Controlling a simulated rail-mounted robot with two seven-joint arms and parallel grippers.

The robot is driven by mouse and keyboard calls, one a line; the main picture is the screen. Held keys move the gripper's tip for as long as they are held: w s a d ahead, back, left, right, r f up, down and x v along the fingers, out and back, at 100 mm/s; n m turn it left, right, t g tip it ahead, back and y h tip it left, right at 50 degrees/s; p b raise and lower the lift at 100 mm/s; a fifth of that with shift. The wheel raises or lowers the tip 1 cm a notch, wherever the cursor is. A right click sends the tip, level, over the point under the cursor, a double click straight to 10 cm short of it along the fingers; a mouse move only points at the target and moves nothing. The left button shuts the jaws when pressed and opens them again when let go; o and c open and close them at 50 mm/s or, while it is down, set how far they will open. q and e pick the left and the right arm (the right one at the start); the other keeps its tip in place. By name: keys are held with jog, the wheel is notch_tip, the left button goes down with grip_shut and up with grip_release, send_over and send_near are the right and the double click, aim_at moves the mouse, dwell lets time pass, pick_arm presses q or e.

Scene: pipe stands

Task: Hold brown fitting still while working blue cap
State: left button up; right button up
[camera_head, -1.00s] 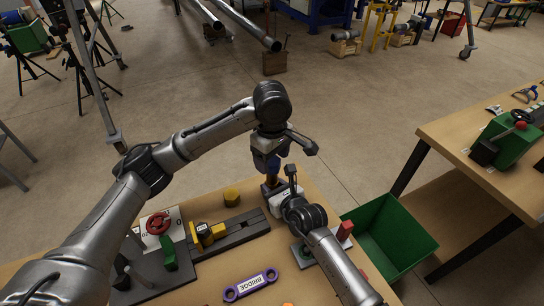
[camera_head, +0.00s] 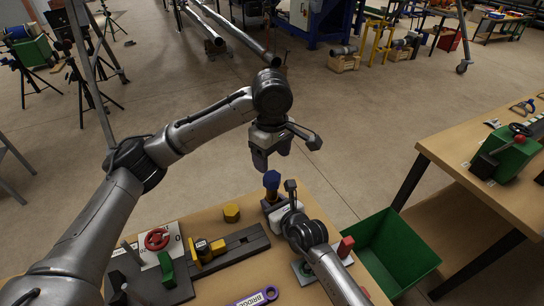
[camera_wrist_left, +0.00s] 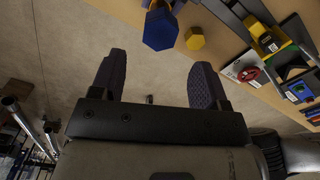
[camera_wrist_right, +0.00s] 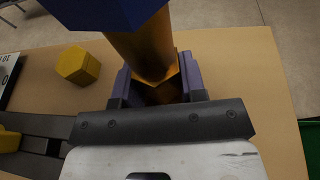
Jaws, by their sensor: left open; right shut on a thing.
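The blue cap (camera_head: 271,180) is a hexagonal piece on top of the upright brown fitting (camera_wrist_right: 146,45). The cap also shows at the top of the left wrist view (camera_wrist_left: 160,28) and the right wrist view (camera_wrist_right: 100,8). My right gripper (camera_wrist_right: 153,92) is shut around the lower part of the brown fitting, near the bench. My left gripper (camera_head: 272,158) is open and empty above the blue cap, apart from it. The left wrist view shows only floor between its fingers (camera_wrist_left: 160,68). The fitting's base is partly hidden by my right gripper.
A yellow hexagonal piece (camera_head: 231,213) stands on the bench left of the fitting. A dark rail (camera_head: 235,250), a red-wheel panel (camera_head: 158,240) and a purple bridge link (camera_head: 258,299) lie nearer. A green bin (camera_head: 391,250) is at the right.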

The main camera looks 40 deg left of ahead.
pick_arm(q)
jog(key=shift+r, duration=0.1)
notch_tip(320, 180, up, 12)
dwell(0.8)
pick_arm(e)
jog(key=o, duration=1.1)
jog(key=shift+v, duration=3.75)
jog(key=shift+r, duration=0.1)
